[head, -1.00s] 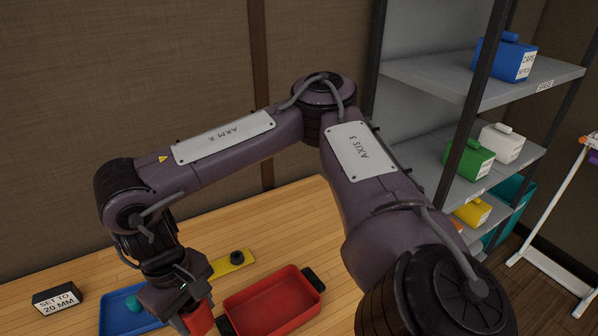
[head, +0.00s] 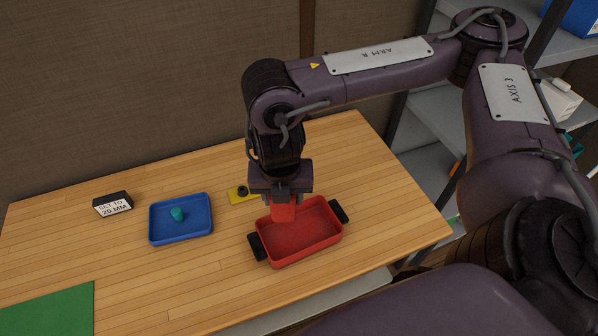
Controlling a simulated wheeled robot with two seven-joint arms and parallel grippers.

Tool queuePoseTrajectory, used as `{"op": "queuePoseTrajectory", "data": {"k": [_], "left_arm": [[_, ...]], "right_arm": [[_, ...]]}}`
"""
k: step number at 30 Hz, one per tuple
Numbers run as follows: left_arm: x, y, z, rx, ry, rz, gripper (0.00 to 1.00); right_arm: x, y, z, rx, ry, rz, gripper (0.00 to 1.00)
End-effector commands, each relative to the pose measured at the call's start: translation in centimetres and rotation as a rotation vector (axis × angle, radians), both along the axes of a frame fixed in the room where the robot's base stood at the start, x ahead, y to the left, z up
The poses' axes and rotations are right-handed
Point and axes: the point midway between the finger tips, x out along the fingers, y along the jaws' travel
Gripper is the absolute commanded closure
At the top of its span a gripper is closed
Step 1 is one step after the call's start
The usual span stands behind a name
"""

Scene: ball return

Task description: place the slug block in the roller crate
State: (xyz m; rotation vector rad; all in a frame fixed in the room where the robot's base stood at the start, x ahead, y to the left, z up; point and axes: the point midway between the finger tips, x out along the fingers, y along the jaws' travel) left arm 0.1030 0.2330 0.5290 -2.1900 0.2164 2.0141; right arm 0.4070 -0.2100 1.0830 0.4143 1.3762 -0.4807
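A red block (head: 283,213) hangs below my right gripper (head: 282,200), which points straight down and is shut on the block's top. The block is over the back left part of a red crate (head: 298,257) with black handles at its two ends. I cannot tell whether the block touches the crate's floor. The crate stands on the wooden table and looks otherwise empty. No label naming the block or crate is readable. My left gripper is not in view.
A blue tray (head: 158,236) with a teal cylinder (head: 177,214) stands left of the crate. A yellow plate (head: 236,197) with a black ring-like part lies behind it. A "SET TO 20 MM" sign (head: 114,205) and green mat (head: 50,312) are farther left. Shelves stand at right.

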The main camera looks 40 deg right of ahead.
Motion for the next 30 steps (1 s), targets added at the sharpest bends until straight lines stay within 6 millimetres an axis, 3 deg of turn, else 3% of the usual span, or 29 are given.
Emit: {"op": "queuePoseTrajectory", "data": {"k": [18,26,30], "left_arm": [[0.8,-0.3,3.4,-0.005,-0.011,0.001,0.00],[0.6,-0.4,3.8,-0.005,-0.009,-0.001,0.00],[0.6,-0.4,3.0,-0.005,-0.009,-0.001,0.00]], "right_arm": [[0.8,-3.4,2.6,0.000,0.001,1.286,0.79],[0.9,-4.1,2.9,0.000,0.001,1.568,0.78],[0.8,-4.2,1.5,0.002,0.003,1.602,0.78]]}}
